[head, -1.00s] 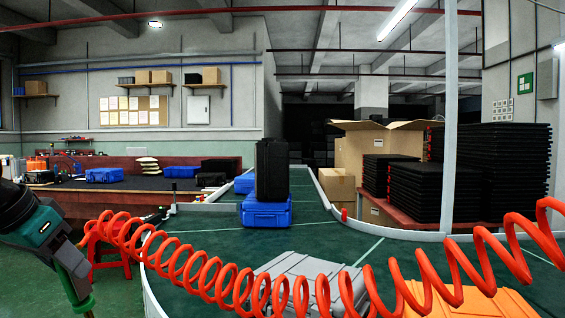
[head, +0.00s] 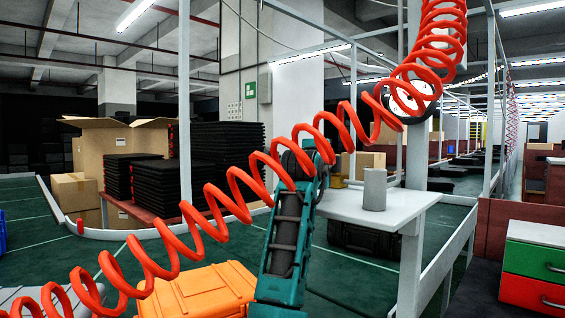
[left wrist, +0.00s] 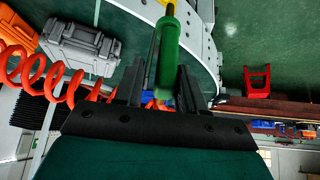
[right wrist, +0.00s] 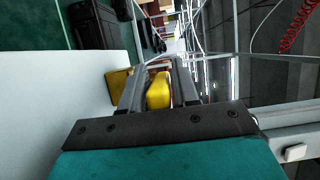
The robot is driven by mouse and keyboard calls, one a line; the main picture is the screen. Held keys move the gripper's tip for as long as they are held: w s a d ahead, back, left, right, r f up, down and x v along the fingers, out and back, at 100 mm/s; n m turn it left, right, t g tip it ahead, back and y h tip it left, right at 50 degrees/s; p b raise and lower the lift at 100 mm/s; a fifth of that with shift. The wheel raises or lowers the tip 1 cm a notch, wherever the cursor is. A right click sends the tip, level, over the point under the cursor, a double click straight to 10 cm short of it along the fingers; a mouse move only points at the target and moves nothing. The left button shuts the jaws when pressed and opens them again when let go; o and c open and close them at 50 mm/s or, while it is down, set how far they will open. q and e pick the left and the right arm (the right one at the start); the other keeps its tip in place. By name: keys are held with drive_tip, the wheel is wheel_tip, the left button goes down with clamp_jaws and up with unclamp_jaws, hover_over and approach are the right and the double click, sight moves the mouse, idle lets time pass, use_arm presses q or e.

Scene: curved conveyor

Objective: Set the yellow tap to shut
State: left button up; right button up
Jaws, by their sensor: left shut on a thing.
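A yellow piece (right wrist: 158,92), which may be the yellow tap's handle, shows between the fingers of my right gripper (right wrist: 160,76) in the right wrist view. The fingers stand apart on either side of it; whether they touch it is unclear. Another yellow part (right wrist: 119,86) shows left of the fingers. In the head view my right forearm covers most of this spot, and some yellow (head: 337,181) shows beside it at the white table. My left gripper (left wrist: 160,82) is shut on a green tool (left wrist: 167,55) with a yellow end, seen in the left wrist view.
A red coiled hose (head: 165,240) crosses in front of my right arm. A white table (head: 340,207) carries a grey cylinder (head: 375,190). A white post (head: 415,170) and rails stand right of the arm. A round gauge (head: 408,98) hangs above.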

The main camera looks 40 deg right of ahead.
drive_tip(key=v, duration=1.1)
drive_tip(key=shift+s+a, duration=0.1)
drive_tip(key=shift+a, duration=0.2)
